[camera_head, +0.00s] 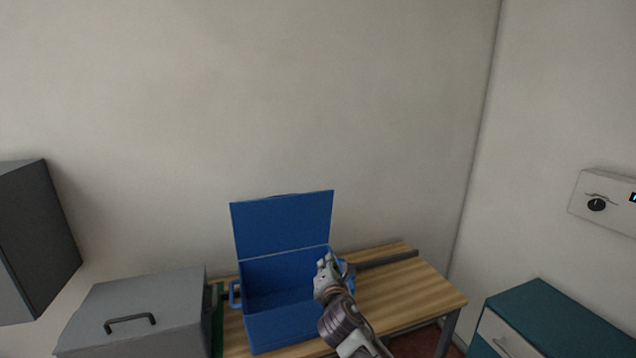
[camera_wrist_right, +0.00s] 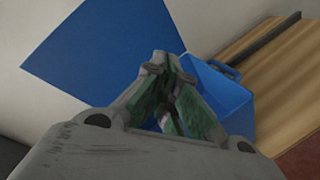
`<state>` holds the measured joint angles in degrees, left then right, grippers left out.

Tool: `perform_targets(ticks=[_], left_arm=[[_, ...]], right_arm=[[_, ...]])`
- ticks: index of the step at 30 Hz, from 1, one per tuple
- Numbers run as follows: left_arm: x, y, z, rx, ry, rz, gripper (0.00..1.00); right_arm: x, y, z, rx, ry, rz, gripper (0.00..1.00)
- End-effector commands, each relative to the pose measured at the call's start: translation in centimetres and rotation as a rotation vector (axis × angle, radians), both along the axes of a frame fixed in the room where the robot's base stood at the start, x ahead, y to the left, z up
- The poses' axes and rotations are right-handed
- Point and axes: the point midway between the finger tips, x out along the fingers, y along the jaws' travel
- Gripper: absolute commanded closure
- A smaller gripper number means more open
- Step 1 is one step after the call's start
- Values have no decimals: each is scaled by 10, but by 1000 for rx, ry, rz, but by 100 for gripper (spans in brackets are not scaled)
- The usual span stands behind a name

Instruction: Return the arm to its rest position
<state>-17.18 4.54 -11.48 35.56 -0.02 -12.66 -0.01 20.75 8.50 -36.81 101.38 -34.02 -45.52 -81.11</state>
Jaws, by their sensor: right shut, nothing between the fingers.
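My right gripper (camera_head: 322,264) is shut and empty, at the right side of an open blue box (camera_head: 285,325) in the head view. It overlaps the box's right wall there; I cannot tell whether it touches. In the right wrist view my right gripper (camera_wrist_right: 165,72) has its fingertips together, with the blue box (camera_wrist_right: 228,100) behind and to the right. The box's lid (camera_head: 283,225) stands up at the back. The inside of the box that shows looks empty. My left gripper is not in view.
The box stands on a wooden table (camera_head: 420,295) with a dark bar (camera_head: 388,260) along its back. A grey case (camera_head: 150,300) with a handle is at left. A teal cabinet (camera_head: 555,315) is at right. The table's right part is clear.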

Motion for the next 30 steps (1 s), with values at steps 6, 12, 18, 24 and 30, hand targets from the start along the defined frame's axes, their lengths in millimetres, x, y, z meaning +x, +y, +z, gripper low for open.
perform_targets(ticks=[6,12,18,24,30], left_arm=[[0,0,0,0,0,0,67],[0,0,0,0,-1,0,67],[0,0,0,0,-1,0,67],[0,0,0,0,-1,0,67],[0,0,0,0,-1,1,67]], right_arm=[[-30,-31,-40,268,155,-104,100],[-61,-59,-75,503,287,-220,100],[-97,-85,-108,724,407,-353,100],[-137,-109,-137,930,514,-503,100],[-182,-132,-162,1121,606,-669,100]])
